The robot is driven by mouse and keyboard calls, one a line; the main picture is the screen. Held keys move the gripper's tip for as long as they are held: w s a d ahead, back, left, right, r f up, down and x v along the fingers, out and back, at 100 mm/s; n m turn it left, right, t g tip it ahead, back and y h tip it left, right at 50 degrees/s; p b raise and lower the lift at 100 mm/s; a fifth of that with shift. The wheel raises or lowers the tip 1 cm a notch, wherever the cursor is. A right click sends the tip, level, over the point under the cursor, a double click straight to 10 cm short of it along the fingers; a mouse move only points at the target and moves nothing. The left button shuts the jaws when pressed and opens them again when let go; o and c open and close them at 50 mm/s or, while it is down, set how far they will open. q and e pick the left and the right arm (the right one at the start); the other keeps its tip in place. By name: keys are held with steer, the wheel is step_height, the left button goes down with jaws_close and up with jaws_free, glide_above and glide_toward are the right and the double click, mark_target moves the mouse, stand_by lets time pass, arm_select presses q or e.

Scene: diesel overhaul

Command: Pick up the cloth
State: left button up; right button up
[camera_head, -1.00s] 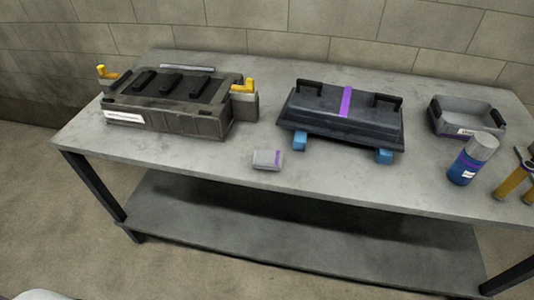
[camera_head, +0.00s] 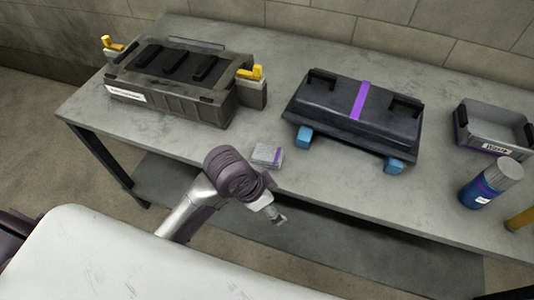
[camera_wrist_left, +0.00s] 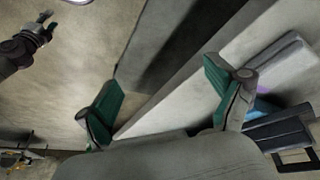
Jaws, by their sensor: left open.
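The cloth (camera_head: 267,155) is a small folded grey piece with a purple stripe, lying flat near the front edge of the grey table (camera_head: 215,151). My left gripper (camera_head: 279,216) is just in front of the table edge, nearer to me than the cloth and apart from it. In the left wrist view its green-padded fingers (camera_wrist_left: 160,82) are spread wide with nothing between them. I cannot make out the cloth surely in that view. A dark gripper (camera_wrist_left: 42,27) at its top left seems to be my right one; its jaws are too small to judge.
A dark engine block (camera_head: 170,105) with yellow handles stands left on the table. A black cover (camera_head: 335,110) with a purple stripe rests on blue blocks to the right. A grey tray (camera_head: 496,148) and a blue spray can (camera_head: 478,193) are farther right. Bare tabletop surrounds the cloth.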

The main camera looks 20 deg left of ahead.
arm_select(q)
steer(key=w+r+m, duration=0.1)
steer(key=w, duration=0.1)
steer(key=w+r+m+g, duration=0.1)
steer(key=w+m, duration=0.1)
steer(key=w+d+r+m+y, duration=0.1)
steer(key=w+r+m, duration=0.1)
steer(key=w, duration=0.1)
steer(key=shift+w, duration=0.1)
steer(key=w+a+r+m+g+y, duration=0.2)
steer(key=w+a+r+m, duration=0.1)
steer(key=w+a+r, duration=0.4)
glide_above(267, 154)
steer(key=shift+y, duration=0.3)
step_height(267, 154, down, 7)
steer(key=shift+r+p, duration=0.2)
steer(key=shift+p, duration=0.1)
steer(key=shift+f+p, duration=0.5)
steer(key=shift+f, duration=2.25)
arm_select(e)
steer(key=shift+w+d+r, duration=0.2)
steer(key=shift+w+r, duration=0.05)
steer(key=shift+r, duration=0.2)
steer(key=shift+w+d+r, duration=0.15)
steer(key=shift+w+r, duration=0.05)
steer(key=shift+r, duration=0.2)
